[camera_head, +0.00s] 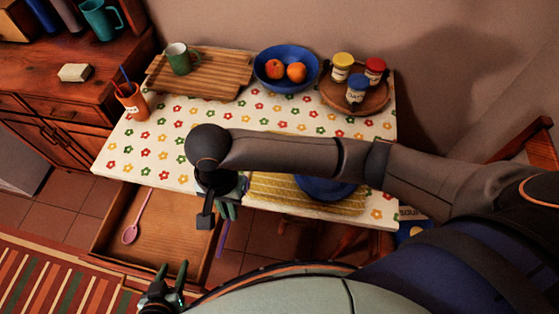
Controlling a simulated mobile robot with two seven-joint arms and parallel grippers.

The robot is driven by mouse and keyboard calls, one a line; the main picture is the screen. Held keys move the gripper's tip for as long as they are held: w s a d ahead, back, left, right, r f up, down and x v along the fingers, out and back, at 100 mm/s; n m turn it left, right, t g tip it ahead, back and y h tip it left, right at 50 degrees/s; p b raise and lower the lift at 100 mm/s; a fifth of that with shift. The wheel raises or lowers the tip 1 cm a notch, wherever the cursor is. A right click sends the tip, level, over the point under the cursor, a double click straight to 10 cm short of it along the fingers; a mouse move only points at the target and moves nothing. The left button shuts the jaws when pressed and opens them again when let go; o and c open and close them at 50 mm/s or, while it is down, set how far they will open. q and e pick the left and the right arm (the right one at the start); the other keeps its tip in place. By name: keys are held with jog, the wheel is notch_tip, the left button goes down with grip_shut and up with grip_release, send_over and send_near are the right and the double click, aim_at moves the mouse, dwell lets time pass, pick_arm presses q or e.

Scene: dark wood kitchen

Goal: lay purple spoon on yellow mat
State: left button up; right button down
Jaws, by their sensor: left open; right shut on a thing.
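The yellow mat (263,193) lies at the front edge of the flower-patterned table, partly hidden by my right arm. A dark blue plate or bowl (325,189) rests on it. My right gripper (226,212) is above the table's front edge, just left of the mat, and is shut on the purple spoon (222,238). Only a purple length of the spoon shows, hanging below the fingers; the rest is hidden. My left gripper (170,279) is open and empty, low in front of the open drawer.
The open drawer (168,235) holds a pink spoon (135,225). On the table are a blue fruit bowl (285,85), a round tray (381,99) with jars, a wooden board (222,76) with a green mug (180,61), and an orange cup (132,104). The table's left front is clear.

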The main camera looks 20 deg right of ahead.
jog(key=w+d+f, duration=0.3)
jog(key=w+d, duration=0.1)
jog(key=d, duration=0.1)
send_over(261, 196)
notch_tip(261, 196, down, 5)
jog(key=shift+a, duration=0.15)
jog(key=shift+w+f, duration=0.15)
jog(key=shift+f, duration=0.05)
jog(key=f, duration=0.3)
jog(key=shift+w+d, duration=0.2)
jog(key=shift+d, duration=0.15)
jog(key=shift+f, duration=0.4)
jog(key=c, duration=1.4)
grip_release()
jog(key=shift+f, duration=0.1)
jog(key=o, duration=0.4)
